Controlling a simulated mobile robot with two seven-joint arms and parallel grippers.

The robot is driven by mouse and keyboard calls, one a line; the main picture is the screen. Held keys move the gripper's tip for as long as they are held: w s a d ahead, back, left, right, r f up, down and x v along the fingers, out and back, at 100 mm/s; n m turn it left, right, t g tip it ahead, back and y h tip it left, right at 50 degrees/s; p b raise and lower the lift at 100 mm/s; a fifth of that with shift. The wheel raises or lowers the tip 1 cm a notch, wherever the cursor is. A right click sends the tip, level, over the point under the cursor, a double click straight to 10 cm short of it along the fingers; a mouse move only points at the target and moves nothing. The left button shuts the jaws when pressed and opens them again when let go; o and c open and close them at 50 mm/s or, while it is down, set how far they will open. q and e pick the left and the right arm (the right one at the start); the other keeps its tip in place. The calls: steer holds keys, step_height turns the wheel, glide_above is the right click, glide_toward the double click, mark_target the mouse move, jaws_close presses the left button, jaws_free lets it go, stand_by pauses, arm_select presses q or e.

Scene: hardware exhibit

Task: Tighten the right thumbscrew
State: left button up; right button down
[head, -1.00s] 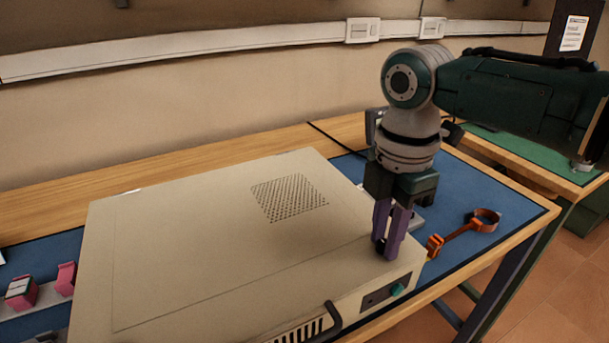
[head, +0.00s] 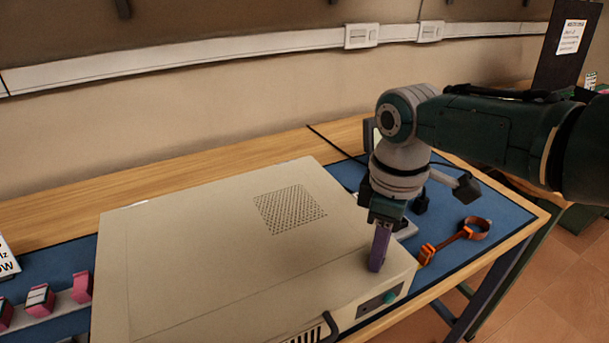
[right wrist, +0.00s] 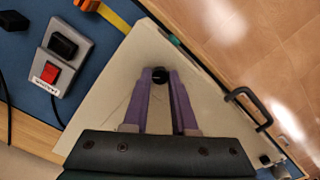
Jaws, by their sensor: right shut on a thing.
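The large beige case (head: 190,255) lies on the blue mat of the workbench. My right gripper (head: 377,264) points down at the case's right end, with purple fingers. In the right wrist view the fingertips (right wrist: 160,78) are closed around a small black round knob, the right thumbscrew (right wrist: 160,74), near a corner of the case's top (right wrist: 128,78). The fingers hide the knob in the head view. My left gripper is in neither view.
A black handle (right wrist: 248,106) sticks out from the case's front face. Pink holders (head: 82,287) stand at left.

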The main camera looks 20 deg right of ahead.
steer(key=m+p, duration=0.1)
steer(key=m, duration=0.2)
steer(key=shift+r+m, duration=0.1)
steer(key=shift+m, duration=0.3)
steer(key=m, duration=0.3)
steer(key=shift+m, duration=0.3)
steer(key=m+p, duration=0.1)
steer(key=m, duration=0.2)
steer(key=shift+m, duration=0.4)
steer(key=m, duration=0.3)
steer(key=shift+m, duration=0.3)
steer(key=m, duration=1)
steer(key=shift+m, duration=0.4)
